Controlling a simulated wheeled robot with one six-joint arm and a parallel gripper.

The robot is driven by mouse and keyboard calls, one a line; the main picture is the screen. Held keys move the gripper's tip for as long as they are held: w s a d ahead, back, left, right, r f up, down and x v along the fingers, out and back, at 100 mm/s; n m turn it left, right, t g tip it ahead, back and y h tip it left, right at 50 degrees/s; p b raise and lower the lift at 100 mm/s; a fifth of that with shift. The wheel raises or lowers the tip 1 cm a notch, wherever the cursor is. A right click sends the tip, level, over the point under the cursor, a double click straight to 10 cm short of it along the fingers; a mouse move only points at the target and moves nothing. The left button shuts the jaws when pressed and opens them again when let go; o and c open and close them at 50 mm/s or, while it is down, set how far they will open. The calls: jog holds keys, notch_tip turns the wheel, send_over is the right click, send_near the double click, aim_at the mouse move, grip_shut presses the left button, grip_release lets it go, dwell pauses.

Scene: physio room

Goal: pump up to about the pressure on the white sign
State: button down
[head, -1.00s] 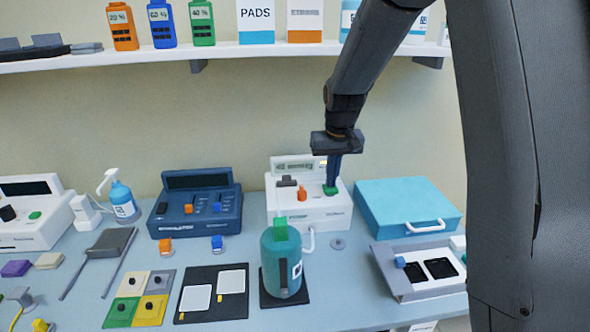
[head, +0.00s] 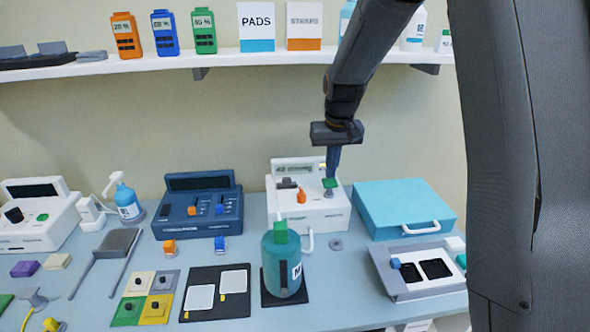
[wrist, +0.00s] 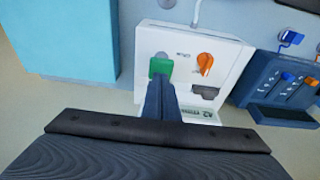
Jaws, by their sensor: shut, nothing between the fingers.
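The white pump unit (head: 313,220) stands at the back of the table, with a small display (head: 295,169) on its top. The digits are tiny and may read 43. In the wrist view, the fingertips (wrist: 160,82) meet the near edge of the green button (wrist: 161,67). I cannot identify a white sign with a pressure.
A blue device (head: 198,212) stands left of the pump unit and a light-blue case (head: 404,207) stands right. A teal bottle (head: 282,265) is in front. The shelf (head: 230,60) holds bottles and boxes, one marked PADS (head: 257,20).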

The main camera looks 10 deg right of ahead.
aim_at(330, 181)
jog(key=shift+f+b, duration=0.8)
jog(key=shift+f, duration=1)
dwell(0.5)
jog(key=shift+r+p, duration=1.4)
jog(key=shift+r, duration=0.4)
jog(key=shift+r+p, duration=1.7)
jog(key=shift+r, duration=0.85)
jog(key=s+f+b, duration=0.2)
jog(key=s+f, duration=0.2)
jog(key=s, duration=0.4)
jog(key=s+f+b, duration=0.3)
jog(key=s, duration=0.6)
jog(key=s+f+b, duration=0.3)
jog(key=s+f, duration=0.1)
jog(key=s, duration=0.5)
jog(key=shift+f+g, duration=0.3)
jog(key=shift+g, duration=0.1)
jog(key=shift+w, duration=0.1)
